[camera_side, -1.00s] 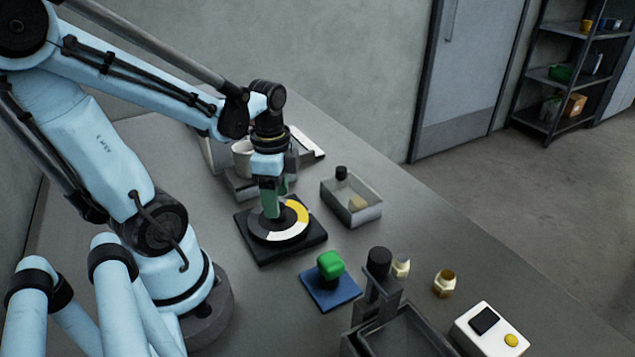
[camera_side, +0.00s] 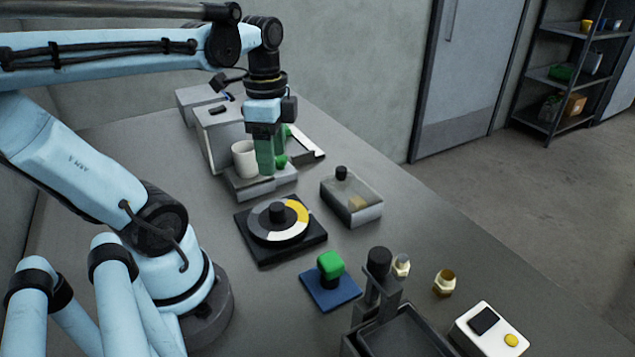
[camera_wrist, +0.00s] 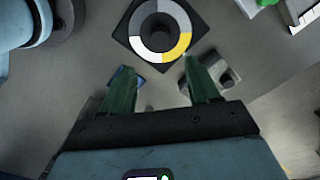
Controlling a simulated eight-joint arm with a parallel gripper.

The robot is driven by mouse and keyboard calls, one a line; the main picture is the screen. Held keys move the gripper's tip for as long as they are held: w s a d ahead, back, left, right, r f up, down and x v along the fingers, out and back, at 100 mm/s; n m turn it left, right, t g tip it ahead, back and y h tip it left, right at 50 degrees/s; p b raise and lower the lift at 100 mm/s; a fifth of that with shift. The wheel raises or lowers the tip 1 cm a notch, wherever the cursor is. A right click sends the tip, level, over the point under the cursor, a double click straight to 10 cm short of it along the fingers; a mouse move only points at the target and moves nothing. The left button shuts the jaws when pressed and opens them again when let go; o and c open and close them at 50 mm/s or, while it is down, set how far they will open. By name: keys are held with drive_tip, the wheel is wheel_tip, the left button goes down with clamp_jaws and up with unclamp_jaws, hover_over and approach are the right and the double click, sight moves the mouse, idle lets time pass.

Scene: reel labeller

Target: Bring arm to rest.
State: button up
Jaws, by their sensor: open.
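My gripper (camera_side: 268,153) hangs from the raised arm with its green fingers pointing down, above the table and behind the round dial in the side view. In the wrist view my gripper (camera_wrist: 158,90) shows its two green fingers wide apart with nothing between them. The dial (camera_side: 262,235) has grey, yellow and white segments, a black centre knob and a black square base. It also shows in the wrist view (camera_wrist: 141,28), beyond the fingertips. My fingers are clear of it.
A white cup (camera_side: 244,160) and a grey box-shaped machine (camera_side: 217,136) stand close behind my gripper. A clear box (camera_side: 366,212), a green knob on a blue base (camera_side: 330,265), brass fittings (camera_side: 444,283) and a white button box (camera_side: 489,330) stand to the right and front.

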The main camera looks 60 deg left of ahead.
drive_tip(key=w+d+f+n+t, duration=0.2)
drive_tip(key=w+d+n+t, duration=0.5)
drive_tip(key=d, duration=0.3)
drive_tip(key=shift+w+f+n, duration=0.2)
drive_tip(key=shift+w+n, duration=0.05)
drive_tip(key=shift+n, duration=0.15)
drive_tip(key=shift+c, duration=0.2)
